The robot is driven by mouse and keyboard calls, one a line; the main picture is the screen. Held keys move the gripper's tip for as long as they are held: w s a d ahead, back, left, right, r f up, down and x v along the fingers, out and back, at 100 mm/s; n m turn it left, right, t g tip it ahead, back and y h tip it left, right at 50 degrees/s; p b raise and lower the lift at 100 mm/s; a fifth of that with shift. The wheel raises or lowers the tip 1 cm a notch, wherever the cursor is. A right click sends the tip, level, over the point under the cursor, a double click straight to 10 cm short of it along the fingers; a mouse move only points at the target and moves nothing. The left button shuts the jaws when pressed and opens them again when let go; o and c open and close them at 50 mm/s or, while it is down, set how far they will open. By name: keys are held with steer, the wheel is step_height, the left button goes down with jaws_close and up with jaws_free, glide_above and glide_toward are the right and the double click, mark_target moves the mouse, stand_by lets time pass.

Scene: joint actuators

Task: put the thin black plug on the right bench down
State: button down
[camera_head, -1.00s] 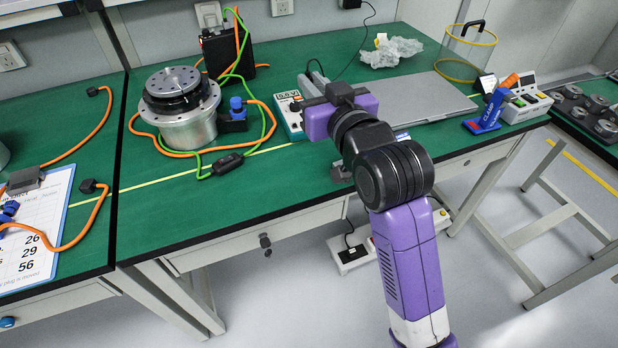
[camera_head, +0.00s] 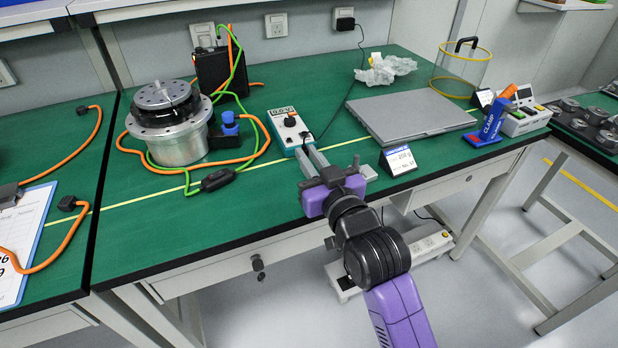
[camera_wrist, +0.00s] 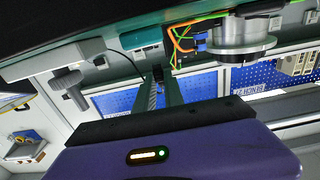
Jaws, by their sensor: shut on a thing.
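My gripper (camera_head: 309,153) is over the green right bench (camera_head: 235,215), just in front of the white and teal meter box (camera_head: 289,130). In the wrist view its two fingers (camera_wrist: 160,80) are closed on a small black plug (camera_wrist: 159,73). A thin black cable (camera_wrist: 120,56) leads to the plug. In the head view this cable (camera_head: 345,98) runs from the wall adapter down to the fingertips. The plug itself is mostly hidden there. I cannot tell how high it is above the bench top.
A metal joint actuator (camera_head: 168,125) with orange and green cables stands to the left. A closed laptop (camera_head: 412,113) and a small sign card (camera_head: 398,160) lie to the right. A blue clamp (camera_head: 492,120) is farther right. The bench's front left is clear.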

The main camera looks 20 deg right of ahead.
steer(key=shift+f+b, duration=0.65)
steer(key=shift+f, duration=1.6)
steer(key=shift+f, duration=0.35)
steer(key=c, duration=1.4)
jaws_free()
steer(key=shift+c, duration=0.2)
steer(key=shift+r, duration=0.15)
steer(key=shift+r, duration=0.4)
steer(key=s+p, duration=0.1)
steer(key=s, duration=1.1)
steer(key=shift+f+p, duration=0.15)
steer(key=shift+p, duration=0.15)
steer(key=shift+s, duration=0.1)
